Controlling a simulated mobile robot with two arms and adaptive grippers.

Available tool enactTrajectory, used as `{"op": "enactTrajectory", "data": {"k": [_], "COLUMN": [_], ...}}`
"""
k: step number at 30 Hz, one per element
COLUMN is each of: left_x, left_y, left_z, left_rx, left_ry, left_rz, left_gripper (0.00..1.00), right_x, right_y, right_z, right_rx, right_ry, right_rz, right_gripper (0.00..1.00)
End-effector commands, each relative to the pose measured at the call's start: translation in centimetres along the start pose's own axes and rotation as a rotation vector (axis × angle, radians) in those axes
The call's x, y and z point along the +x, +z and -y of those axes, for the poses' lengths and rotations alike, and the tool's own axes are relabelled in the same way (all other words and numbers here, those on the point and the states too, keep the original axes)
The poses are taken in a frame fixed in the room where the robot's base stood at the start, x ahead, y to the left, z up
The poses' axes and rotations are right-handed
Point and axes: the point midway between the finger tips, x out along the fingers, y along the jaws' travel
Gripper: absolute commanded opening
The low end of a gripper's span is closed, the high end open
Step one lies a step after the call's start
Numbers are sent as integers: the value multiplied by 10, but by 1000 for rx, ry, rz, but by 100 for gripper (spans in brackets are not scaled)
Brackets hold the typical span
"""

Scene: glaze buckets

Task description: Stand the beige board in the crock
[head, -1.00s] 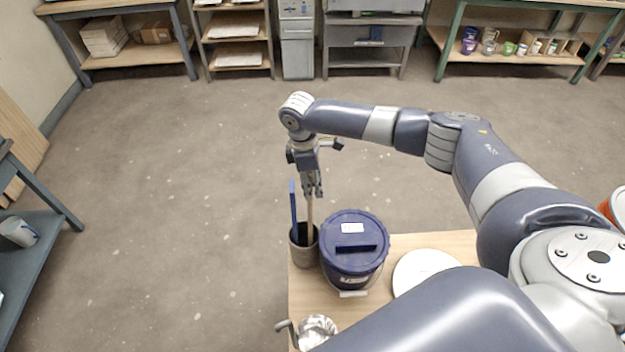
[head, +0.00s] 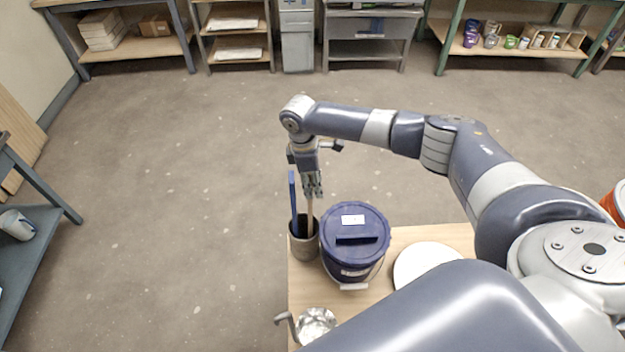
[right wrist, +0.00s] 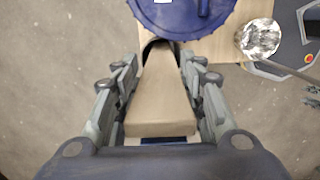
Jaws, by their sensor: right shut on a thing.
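The beige board (head: 310,212) stands nearly upright with its lower end inside the grey crock (head: 305,244). My right gripper (head: 313,190) is above the crock and shut on the board's upper part. In the right wrist view the beige board (right wrist: 162,95) lies between the two fingers of my right gripper (right wrist: 163,88) and runs down to the crock's dark mouth. A blue board or stick (head: 293,200) also stands in the crock, left of the beige one. The board's bottom end is hidden inside the crock. My left gripper is not in view.
A dark blue lidded bucket (head: 355,240) stands close to the crock's right on the wooden table (head: 440,237). A white disc (head: 424,262) lies further right. A shiny metal vessel (head: 316,324) is at the front left. Open floor lies left of the table.

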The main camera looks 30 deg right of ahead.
Motion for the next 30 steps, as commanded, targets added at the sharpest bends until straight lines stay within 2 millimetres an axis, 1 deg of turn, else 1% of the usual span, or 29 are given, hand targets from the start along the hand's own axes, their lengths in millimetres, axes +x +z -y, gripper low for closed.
{"op": "enactTrajectory", "data": {"k": [3,12,13,14,15,16,23,24,30], "left_x": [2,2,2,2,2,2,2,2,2], "left_y": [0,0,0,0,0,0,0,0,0], "left_z": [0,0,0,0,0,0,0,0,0], "left_rx": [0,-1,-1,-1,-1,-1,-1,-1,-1], "left_ry": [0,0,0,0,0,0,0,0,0], "left_rz": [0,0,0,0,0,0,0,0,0], "left_gripper": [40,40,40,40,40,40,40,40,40], "right_x": [4,4,4,4,4,4,4,4,4], "right_y": [-1,-1,-1,-1,-1,-1,-1,-1,-1], "right_z": [0,0,0,0,0,0,0,0,0], "right_rx": [0,0,0,0,0,0,0,0,0], "right_ry": [0,1,1,1,1,1,1,0,0], "right_rz": [-1,-1,-1,-1,-1,-1,-1,0,0], "right_gripper": [4,4,42,49,58,61,61,58,58]}}
